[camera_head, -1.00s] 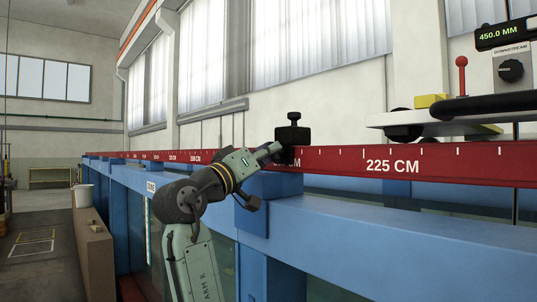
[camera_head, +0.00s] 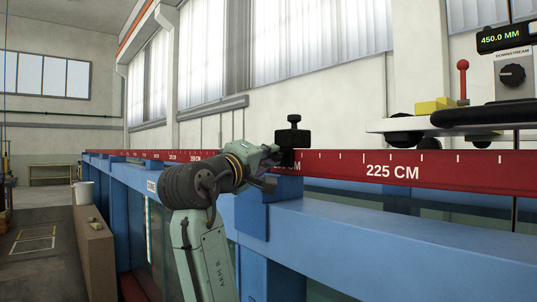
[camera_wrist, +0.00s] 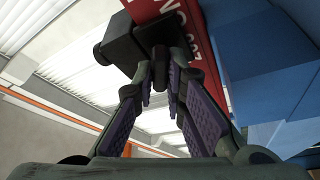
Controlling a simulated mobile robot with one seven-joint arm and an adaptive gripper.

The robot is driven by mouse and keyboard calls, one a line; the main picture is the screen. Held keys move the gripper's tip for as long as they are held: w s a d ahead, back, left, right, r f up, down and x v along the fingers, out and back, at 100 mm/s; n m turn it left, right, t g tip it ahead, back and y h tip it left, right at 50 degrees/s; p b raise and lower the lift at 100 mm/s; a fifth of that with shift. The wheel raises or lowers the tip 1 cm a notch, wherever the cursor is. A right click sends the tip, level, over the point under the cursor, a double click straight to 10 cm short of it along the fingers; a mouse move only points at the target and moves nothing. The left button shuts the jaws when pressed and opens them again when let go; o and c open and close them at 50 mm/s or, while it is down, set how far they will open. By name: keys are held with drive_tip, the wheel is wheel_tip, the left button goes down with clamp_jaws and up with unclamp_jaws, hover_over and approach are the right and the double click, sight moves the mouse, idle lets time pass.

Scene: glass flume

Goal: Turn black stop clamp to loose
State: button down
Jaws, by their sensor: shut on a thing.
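The black stop clamp (camera_head: 292,138) sits on the red rail (camera_head: 345,162), its round knob on top. In the wrist view the clamp (camera_wrist: 125,45) is at the upper left, dark against the rail's red face. My gripper (camera_head: 277,157) is at the clamp's lower front side. In the wrist view the fingers of my gripper (camera_wrist: 162,82) have closed on a small dark part projecting from the clamp. The fingertips hide most of that part, so its turn cannot be told.
A blue beam (camera_head: 390,225) runs below the rail, close to my gripper. To the right, a white carriage (camera_head: 440,125) with a black handle, a red-knobbed lever and a display reading 450.0 MM stands over the rail. The rail between clamp and carriage is clear.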

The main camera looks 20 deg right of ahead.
idle(0.4)
drive_tip(key=c, duration=1.6)
unclamp_jaws()
drive_tip(key=shift+c, duration=0.2)
drive_tip(key=v, duration=1.2)
